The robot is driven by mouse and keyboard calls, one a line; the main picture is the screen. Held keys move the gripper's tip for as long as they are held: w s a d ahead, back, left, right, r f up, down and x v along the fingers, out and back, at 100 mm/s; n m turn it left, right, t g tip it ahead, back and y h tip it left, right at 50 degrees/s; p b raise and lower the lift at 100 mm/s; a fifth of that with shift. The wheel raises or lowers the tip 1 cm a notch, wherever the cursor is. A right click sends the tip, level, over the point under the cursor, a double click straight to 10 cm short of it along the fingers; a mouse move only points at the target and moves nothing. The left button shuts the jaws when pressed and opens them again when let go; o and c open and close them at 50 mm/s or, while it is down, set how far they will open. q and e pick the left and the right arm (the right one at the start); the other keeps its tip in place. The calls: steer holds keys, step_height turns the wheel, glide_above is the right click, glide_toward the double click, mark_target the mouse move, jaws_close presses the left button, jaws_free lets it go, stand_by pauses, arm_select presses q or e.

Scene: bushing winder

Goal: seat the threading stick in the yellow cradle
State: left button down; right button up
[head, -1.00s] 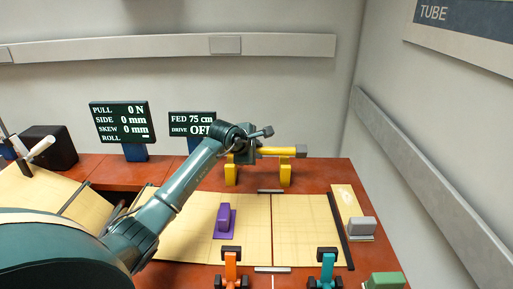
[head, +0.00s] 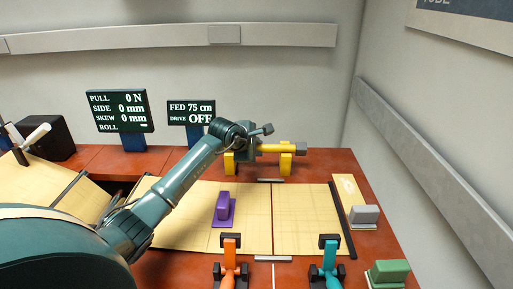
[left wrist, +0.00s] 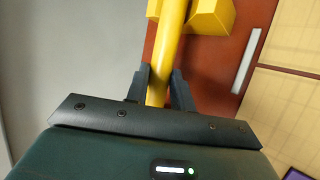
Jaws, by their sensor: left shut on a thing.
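The threading stick (head: 276,148) is a yellow rod with a dark grey end at its right. It lies level across the yellow cradle (head: 286,165), whose two posts stand at the back of the bench. The stick is at the height of the post tops; I cannot tell whether it touches them. My left gripper (head: 246,152) is shut on the stick near the left post, which it partly hides. In the left wrist view, the fingers (left wrist: 160,82) flank the stick (left wrist: 166,50), with a cradle post (left wrist: 212,14) close beside it. My right gripper is out of view.
A purple block (head: 223,207) sits on the pale mat in front. Orange (head: 230,258) and teal (head: 329,258) clamps stand at the front edge. A grey block (head: 364,215) and green block (head: 389,271) are at the right. Two display screens (head: 119,111) stand behind at the left.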

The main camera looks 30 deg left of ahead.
arm_select(q)
steer(key=shift+f+b, duration=0.3)
steer(key=shift+b, duration=0.05)
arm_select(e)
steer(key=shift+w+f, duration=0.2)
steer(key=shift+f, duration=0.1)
arm_select(q)
steer(key=c, duration=1.1)
jaws_free()
